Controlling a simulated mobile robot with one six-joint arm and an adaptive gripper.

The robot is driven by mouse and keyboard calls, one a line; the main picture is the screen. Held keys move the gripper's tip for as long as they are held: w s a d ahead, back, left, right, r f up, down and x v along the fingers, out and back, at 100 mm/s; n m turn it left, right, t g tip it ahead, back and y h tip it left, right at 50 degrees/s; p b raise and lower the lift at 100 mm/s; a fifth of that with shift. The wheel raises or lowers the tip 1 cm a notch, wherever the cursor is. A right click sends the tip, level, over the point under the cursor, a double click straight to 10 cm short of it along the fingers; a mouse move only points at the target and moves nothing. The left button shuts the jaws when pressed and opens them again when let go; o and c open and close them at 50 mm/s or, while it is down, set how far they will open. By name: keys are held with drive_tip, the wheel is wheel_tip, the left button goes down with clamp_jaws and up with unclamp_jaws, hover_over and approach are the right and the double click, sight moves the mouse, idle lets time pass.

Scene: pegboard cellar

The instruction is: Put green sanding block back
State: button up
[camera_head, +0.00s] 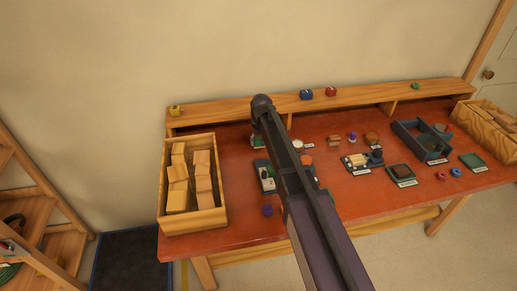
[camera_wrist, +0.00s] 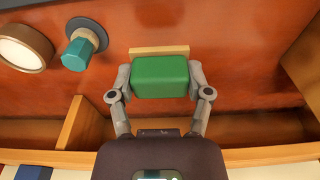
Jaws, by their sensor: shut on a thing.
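In the wrist view, the green sanding block (camera_wrist: 160,72) sits between both fingers of my gripper (camera_wrist: 160,80), which is shut on it. A tan strip (camera_wrist: 158,50) shows just beyond the block on the red-brown tabletop. I cannot tell how high the block is above the surface. In the head view my own arm hides most of the gripper.
A raised wooden shelf (camera_head: 362,99) with dividers runs along the back. A teal-topped object (camera_wrist: 82,46) and a pale round object (camera_wrist: 22,46) stand near the block. A wooden crate of blocks (camera_head: 222,218) is at left. A dark tray (camera_head: 410,129) and labelled green mats stand at right.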

sight(260, 153)
drive_tip(key=shift+f, duration=0.1)
drive_tip(key=shift+f+b, duration=1.8)
drive_tip(key=shift+b, duration=0.1)
drive_tip(key=shift+f, duration=0.15)
drive_tip(key=o, duration=1)
drive_tip(key=r+p, duration=0.4)
drive_tip(key=s+r+p, duration=0.1)
drive_tip(key=r+p, duration=0.7)
drive_tip(key=shift+s+d+r, duration=0.15)
drive_tip(key=shift+s+d, duration=0.05)
